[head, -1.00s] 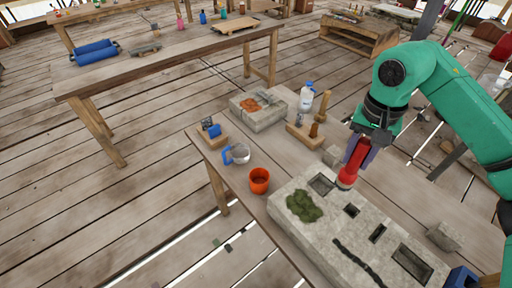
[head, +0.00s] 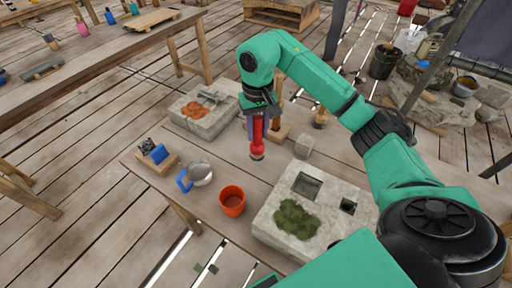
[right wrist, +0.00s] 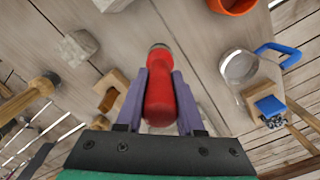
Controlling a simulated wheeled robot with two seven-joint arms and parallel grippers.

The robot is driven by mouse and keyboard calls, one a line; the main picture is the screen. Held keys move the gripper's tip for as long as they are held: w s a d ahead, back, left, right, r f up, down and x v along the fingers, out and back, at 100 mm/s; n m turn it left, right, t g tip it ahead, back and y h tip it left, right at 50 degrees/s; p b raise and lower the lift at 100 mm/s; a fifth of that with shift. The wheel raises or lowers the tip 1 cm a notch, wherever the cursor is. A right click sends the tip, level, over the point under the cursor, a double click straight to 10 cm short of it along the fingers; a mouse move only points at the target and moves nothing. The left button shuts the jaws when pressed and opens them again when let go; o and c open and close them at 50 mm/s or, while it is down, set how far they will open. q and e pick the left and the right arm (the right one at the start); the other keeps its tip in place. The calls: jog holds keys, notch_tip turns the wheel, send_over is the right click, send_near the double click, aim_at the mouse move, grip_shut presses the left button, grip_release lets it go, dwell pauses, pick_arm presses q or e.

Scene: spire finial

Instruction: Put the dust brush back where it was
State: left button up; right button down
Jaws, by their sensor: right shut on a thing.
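My right gripper (head: 257,117) is shut on the red handle of what looks like the dust brush (head: 257,138). The brush hangs upright, its tip pointing down, above the table between the carved stone slab and the orange-stained stone block. In the right wrist view the red brush (right wrist: 160,92) sits between the two purple fingers (right wrist: 158,88). A wooden block with a notch (right wrist: 112,92) lies on the table beside it; this block (head: 279,132) is partly behind the gripper in the head view. My left gripper is not in view.
The stone slab (head: 268,228) with moss and square holes stands at front. Nearby are a small stone (head: 303,146), an orange cup (head: 232,203), a clear blue-handled jug (head: 199,173), a wooden stand with a blue item (head: 157,160), and a stained stone block (head: 205,119).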

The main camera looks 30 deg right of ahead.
aim_at(258, 145)
jog(key=f+p, duration=0.1)
jog(key=f, duration=0.4)
jog(key=shift+s+f, duration=0.1)
jog(key=shift+s, duration=0.1)
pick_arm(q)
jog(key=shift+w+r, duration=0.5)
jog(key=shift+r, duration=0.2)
pick_arm(e)
jog(key=shift+w+f, duration=0.15)
jog(key=shift+f, duration=0.1)
jog(key=c, duration=1)
grip_release()
jog(key=shift+f, duration=0.1)
jog(key=o, duration=0.5)
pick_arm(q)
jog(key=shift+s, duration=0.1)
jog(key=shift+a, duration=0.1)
